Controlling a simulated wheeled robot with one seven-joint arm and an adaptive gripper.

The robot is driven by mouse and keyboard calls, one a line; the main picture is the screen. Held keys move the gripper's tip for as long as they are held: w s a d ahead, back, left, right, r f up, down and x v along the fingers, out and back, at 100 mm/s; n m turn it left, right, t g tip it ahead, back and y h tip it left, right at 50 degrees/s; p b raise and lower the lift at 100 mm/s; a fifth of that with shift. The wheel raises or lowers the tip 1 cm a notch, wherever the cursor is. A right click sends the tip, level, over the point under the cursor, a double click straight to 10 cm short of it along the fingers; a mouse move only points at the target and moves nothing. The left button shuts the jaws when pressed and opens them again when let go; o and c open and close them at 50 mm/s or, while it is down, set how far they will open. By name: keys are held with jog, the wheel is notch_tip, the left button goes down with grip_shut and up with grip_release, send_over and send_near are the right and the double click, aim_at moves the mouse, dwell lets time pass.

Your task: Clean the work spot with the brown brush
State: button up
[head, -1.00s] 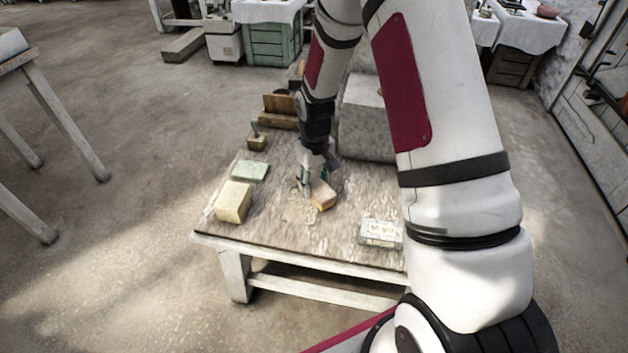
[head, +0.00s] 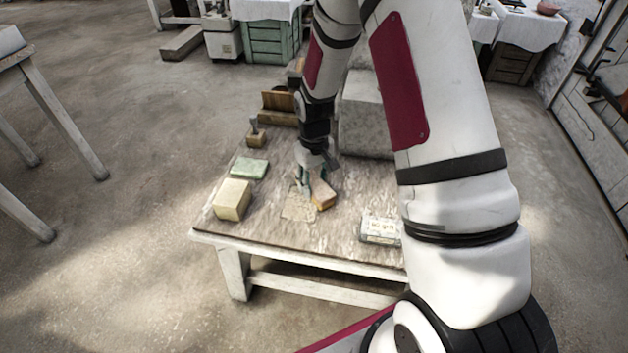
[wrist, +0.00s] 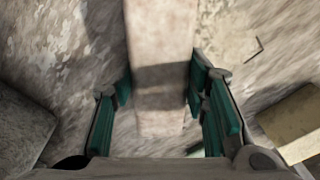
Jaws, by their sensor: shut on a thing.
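The brown brush (head: 323,195) is a small block with an orange-brown side, low at the worktable's surface. My gripper (head: 317,184) points down and is shut on it. In the wrist view, the brush (wrist: 162,70) runs as a pale, blurred block between the teal-padded fingers of my gripper (wrist: 163,95). The work spot (head: 298,206) is a pale patch on the tabletop just left of the brush. It also shows in the wrist view (wrist: 228,40), with a dark corner mark. Bristles are hidden, and I cannot tell whether they touch the table.
The wooden table (head: 290,236) also carries a yellowish block (head: 232,200), a green slab (head: 250,168), a small wooden block with a grey upright (head: 256,138), a labelled box (head: 380,229), a brown wooden holder (head: 279,107) and a large grey block (head: 366,115). The front middle is clear.

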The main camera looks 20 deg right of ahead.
jog(key=shift+f, duration=0.2)
jog(key=shift+s+d+r, duration=0.1)
jog(key=shift+s+r, duration=0.05)
jog(key=shift+s, duration=0.35)
jog(key=shift+s+d+p, duration=0.1)
jog(key=shift+s+p, duration=0.2)
jog(key=shift+s, duration=0.3)
jog(key=shift+w, duration=0.15)
jog(key=shift+w+a+b, duration=0.2)
jog(key=shift+w+b, duration=0.1)
jog(key=shift+w, duration=0.75)
jog(key=shift+w+a+b, duration=0.2)
jog(key=shift+w+b, duration=0.1)
jog(key=shift+w, duration=0.7)
jog(key=shift+s, duration=0.1)
